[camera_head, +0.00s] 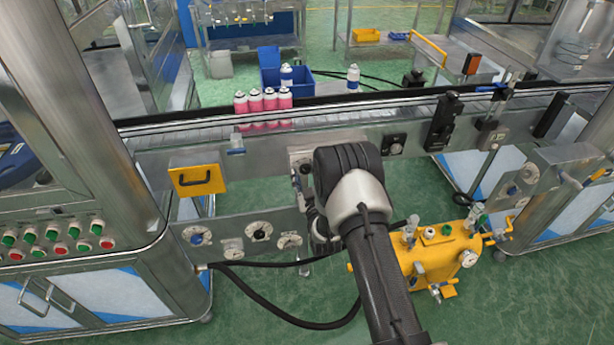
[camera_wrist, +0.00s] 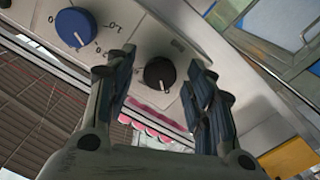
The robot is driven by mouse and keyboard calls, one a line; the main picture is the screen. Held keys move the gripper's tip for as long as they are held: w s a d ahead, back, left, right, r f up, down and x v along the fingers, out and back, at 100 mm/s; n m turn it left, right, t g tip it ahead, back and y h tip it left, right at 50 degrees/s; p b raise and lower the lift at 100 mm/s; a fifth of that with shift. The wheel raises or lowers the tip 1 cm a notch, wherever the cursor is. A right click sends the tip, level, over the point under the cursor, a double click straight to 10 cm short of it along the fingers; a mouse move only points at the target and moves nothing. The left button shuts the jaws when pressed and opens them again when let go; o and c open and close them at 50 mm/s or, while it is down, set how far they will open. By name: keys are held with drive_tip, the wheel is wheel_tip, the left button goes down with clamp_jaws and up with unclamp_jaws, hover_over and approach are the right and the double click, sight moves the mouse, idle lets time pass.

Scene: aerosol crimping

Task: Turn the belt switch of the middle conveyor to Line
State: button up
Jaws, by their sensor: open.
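My gripper (camera_wrist: 160,60) is open, its two fingers on either side of a black rotary knob (camera_wrist: 159,74) on a pale panel (camera_wrist: 195,25). The knob's white mark points down in the wrist view. I cannot tell whether the fingers touch it. A blue knob (camera_wrist: 76,28) with printed marks around it sits to the left, outside the fingers. In the head view the middle conveyor (camera_head: 350,110) runs across, and my wrist hides most of the small panel (camera_head: 297,152) on its front. The label "Line" is not legible.
A yellow unit (camera_head: 435,255) and a black hose (camera_head: 285,318) are below.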

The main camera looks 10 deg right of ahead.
drive_tip(key=c, duration=1.1)
drive_tip(key=shift+o, duration=0.2)
drive_tip(key=m, duration=0.4)
drive_tip(key=shift+m, duration=0.4)
drive_tip(key=m, duration=0.4)
drive_tip(key=shift+m, duration=0.4)
drive_tip(key=o, duration=1.1)
drive_tip(key=shift+c, duration=0.2)
